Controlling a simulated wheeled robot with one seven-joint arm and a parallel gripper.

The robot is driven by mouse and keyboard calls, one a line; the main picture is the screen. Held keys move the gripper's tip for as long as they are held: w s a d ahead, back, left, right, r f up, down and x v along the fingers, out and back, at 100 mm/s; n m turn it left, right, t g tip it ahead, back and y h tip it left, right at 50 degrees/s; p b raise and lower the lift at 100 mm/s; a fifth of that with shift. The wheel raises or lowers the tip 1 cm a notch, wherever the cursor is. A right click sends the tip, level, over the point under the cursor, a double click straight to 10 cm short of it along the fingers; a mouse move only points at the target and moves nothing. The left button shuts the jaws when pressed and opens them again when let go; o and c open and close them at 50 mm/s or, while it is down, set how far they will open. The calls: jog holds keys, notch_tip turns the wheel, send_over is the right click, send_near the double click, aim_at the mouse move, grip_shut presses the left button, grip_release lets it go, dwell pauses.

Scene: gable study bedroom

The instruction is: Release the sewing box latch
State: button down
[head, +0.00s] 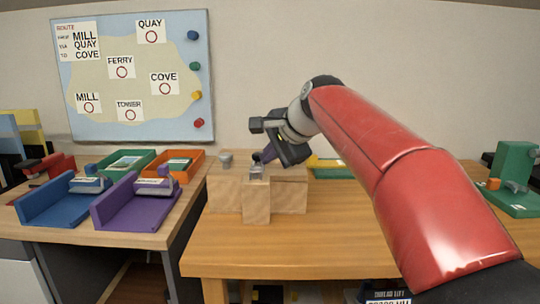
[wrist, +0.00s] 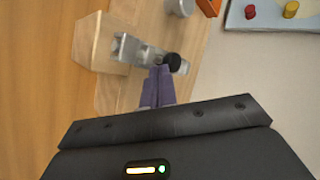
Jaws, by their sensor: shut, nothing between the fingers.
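A light wooden box, seemingly the sewing box (head: 289,194), stands on the wooden desk. A smaller wooden block (head: 256,203) stands at its front; this block (wrist: 90,45) also shows in the wrist view. A metal latch (head: 257,173) with a dark round end sits on top of the block; the latch (wrist: 125,47) shows more clearly in the wrist view. My gripper (head: 264,157) is above the box, its purple fingers closed together and empty. In the wrist view, the fingertips (wrist: 160,71) are right by the latch's black end (wrist: 174,62); I cannot tell whether they touch.
Blue (head: 55,204) and purple (head: 129,209) trays stand on the left table. A green stand (head: 513,172) is at the far right. The desk front (head: 300,243) is clear. A map board (head: 135,75) hangs behind.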

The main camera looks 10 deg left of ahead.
aim_at(270, 166)
jog(key=shift+w+a+r+p, duration=0.15)
jog(key=shift+w+r+p, duration=0.1)
jog(key=shift+w+p, duration=0.4)
jog(key=shift+w+a+p, duration=0.25)
jog(key=shift+w+p, duration=0.7)
jog(key=shift+p, duration=0.25)
jog(key=shift+w+f, duration=0.15)
jog(key=shift+w, duration=0.25)
jog(key=shift+f, duration=0.1)
